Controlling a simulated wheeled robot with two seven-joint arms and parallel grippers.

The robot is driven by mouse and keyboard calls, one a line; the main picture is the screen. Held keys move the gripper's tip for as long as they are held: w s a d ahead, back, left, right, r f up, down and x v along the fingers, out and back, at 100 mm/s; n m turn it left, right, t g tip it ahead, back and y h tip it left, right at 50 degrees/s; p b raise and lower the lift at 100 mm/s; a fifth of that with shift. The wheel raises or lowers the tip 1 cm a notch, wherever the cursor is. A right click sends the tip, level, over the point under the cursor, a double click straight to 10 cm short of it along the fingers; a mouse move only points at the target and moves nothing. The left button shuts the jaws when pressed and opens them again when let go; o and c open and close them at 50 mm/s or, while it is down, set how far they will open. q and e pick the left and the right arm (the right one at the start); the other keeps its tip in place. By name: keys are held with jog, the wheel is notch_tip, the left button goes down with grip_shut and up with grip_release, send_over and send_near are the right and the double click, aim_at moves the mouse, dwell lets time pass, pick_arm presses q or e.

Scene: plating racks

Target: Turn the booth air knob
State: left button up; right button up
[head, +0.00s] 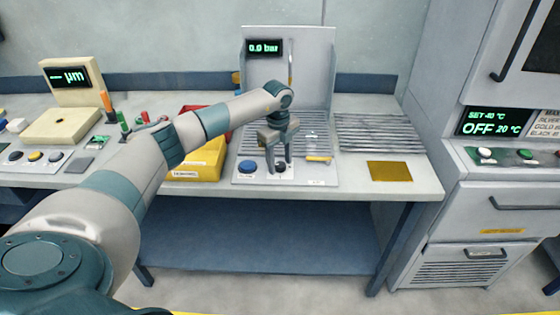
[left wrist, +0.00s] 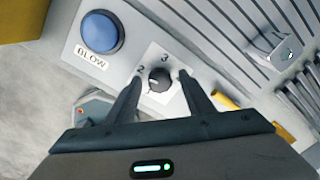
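The booth air knob (left wrist: 159,80) is a small black knob with a white pointer line, on a white panel marked 2 and 3. In the head view the knob (head: 280,168) shows at the front of the spray booth (head: 312,48). My left gripper (left wrist: 159,84) is open, pointing down, with one finger on each side of the knob. I cannot tell whether the fingers touch it. In the head view my left gripper (head: 279,163) is over the front panel. The booth display (head: 263,48) reads 0.0 bar. My right gripper is not in view.
A blue BLOW button (left wrist: 102,32) is left of the knob; it also shows in the head view (head: 247,167). A yellow bin (head: 205,163) stands to the left. A slotted rack (head: 375,133) and a gold plate (head: 390,171) lie to the right.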

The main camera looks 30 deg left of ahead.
pick_arm(q)
notch_tip(320, 180, up, 13)
jog(key=b, duration=0.4)
notch_tip(320, 180, up, 4)
jog(key=b, duration=0.1)
send_over(279, 165)
jog(key=shift+a+r, duration=0.1)
jog(key=shift+r, duration=0.05)
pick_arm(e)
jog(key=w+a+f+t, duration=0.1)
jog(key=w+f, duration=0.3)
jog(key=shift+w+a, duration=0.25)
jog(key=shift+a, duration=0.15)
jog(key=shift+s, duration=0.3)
